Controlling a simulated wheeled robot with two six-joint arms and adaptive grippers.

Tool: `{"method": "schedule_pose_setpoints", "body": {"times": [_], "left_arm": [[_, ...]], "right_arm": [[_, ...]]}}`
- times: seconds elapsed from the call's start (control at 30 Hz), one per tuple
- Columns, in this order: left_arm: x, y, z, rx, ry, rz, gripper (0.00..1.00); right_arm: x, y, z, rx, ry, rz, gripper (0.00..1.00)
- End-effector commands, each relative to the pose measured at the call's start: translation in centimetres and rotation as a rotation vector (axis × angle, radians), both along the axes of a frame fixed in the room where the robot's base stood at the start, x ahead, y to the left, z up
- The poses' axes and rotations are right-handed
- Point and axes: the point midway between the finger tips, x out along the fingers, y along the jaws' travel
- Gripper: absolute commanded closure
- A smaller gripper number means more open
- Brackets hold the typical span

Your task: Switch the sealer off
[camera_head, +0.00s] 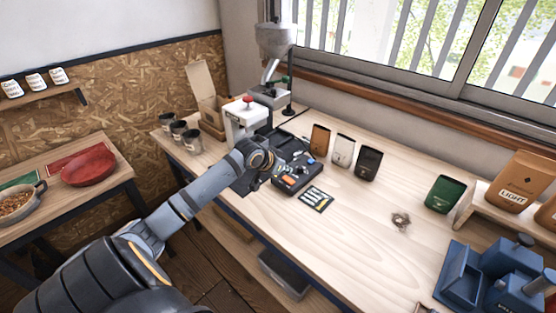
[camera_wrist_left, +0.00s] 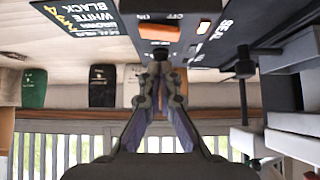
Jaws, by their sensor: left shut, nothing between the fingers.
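The sealer (camera_head: 297,186) is a dark box on the long wooden table, with small controls along its front. In the left wrist view, which is upside down, its panel (camera_wrist_left: 187,52) fills the top, lettered ON, OFF and SEAL. I cannot tell which way the rocker is pressed. My left gripper (camera_wrist_left: 158,72) is shut and empty, its fingertips close to the switch; contact is unclear. My right gripper is not in view.
A dark colour card (camera_head: 315,198) lies in front of the sealer. A white machine with a red knob (camera_head: 248,100) stands behind my left arm. Brown, white and black bags (camera_head: 342,150) stand behind the sealer. The table's middle right is mostly clear.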

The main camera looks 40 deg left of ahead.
Motion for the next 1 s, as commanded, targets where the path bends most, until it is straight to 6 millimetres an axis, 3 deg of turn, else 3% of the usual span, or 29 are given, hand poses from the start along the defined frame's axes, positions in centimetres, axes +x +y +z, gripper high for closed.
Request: {"method": "schedule_pose_setpoints", "body": {"times": [0.03, 0.1, 0.33, 0.57, 0.6, 0.8, 1.0], "left_arm": [[0.1, 0.1, 2.5, -0.001, 0.000, 0.002, 1.00], [-1.1, 0.4, 2.2, 0.013, 0.000, 0.000, 1.00], [-3.8, -0.1, 4.8, 0.012, 0.005, -0.004, 1.00], [-5.5, -0.3, 6.8, 0.008, 0.008, -0.006, 1.00], [-5.8, -0.2, 7.6, 0.006, 0.007, 0.003, 1.00], [-6.7, -0.2, 8.3, 0.003, 0.002, 0.004, 1.00], [-7.1, -0.4, 8.1, -0.001, 0.000, 0.002, 1.00]], "right_arm": [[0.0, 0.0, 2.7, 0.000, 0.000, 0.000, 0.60], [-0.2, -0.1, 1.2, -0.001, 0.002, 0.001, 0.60], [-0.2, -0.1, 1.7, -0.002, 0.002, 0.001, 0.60], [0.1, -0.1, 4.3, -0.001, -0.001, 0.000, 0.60], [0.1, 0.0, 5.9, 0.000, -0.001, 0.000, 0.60], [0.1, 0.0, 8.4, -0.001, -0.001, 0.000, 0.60], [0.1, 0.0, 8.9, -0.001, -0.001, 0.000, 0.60]]}}
